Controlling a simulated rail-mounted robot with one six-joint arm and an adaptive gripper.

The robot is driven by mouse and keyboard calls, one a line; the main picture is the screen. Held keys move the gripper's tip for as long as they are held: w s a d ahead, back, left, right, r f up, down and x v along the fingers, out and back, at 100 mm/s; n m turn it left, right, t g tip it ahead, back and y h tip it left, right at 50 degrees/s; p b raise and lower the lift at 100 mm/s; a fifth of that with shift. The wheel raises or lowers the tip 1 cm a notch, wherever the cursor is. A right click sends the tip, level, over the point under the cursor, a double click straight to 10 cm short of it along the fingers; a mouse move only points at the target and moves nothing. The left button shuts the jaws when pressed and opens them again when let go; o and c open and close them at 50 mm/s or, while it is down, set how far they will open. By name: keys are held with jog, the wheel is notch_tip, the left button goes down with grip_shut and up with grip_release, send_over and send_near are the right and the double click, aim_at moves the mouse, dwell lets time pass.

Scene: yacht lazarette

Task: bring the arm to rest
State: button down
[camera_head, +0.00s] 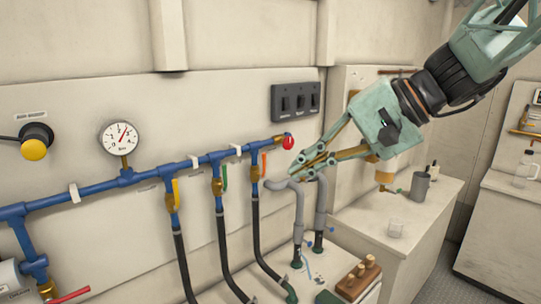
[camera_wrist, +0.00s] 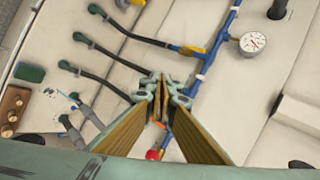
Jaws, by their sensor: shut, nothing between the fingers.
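My gripper (camera_head: 294,176) is shut and empty. In the head view it reaches down and left from the upper right, with its fingertips in front of the pipework close to the red knob (camera_head: 288,142) and the grey hose bend. Whether the fingertips touch anything there I cannot tell. In the wrist view the shut fingertips (camera_wrist: 162,88) meet over the wall with the blue pipe, and the red knob (camera_wrist: 152,155) shows beside the fingers. My arm stays raised and extended from the upper right.
A blue pipe (camera_head: 95,189) with several valves and a gauge (camera_head: 120,137) runs along the wall. A switch panel (camera_head: 296,102) sits above. Black and grey hoses drop below.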

jog(key=s+d+f+n+g+h, duration=0.1)
jog(key=s+d+f+h, duration=0.1)
jog(key=s, duration=0.6)
jog(key=s+d+f+n+g+h, duration=0.1)
jog(key=s+f+h, duration=0.15)
jog(key=s, duration=0.65)
jog(key=s+d+f+n+h, duration=0.1)
jog(key=s+d+f+h, duration=0.1)
jog(key=s+d, duration=0.3)
jog(key=s+d+f+t+h, duration=0.1)
jog(key=s+d+f+h, duration=0.1)
jog(key=s+d, duration=0.4)
jog(key=s, duration=0.2)
jog(key=shift+s+d+n+t+h, duration=0.25)
jog(key=shift+s+n+t+h, duration=0.05)
jog(key=shift+s+n+h, duration=0.1)
jog(key=shift+w+a+r, duration=0.1)
dwell(0.7)
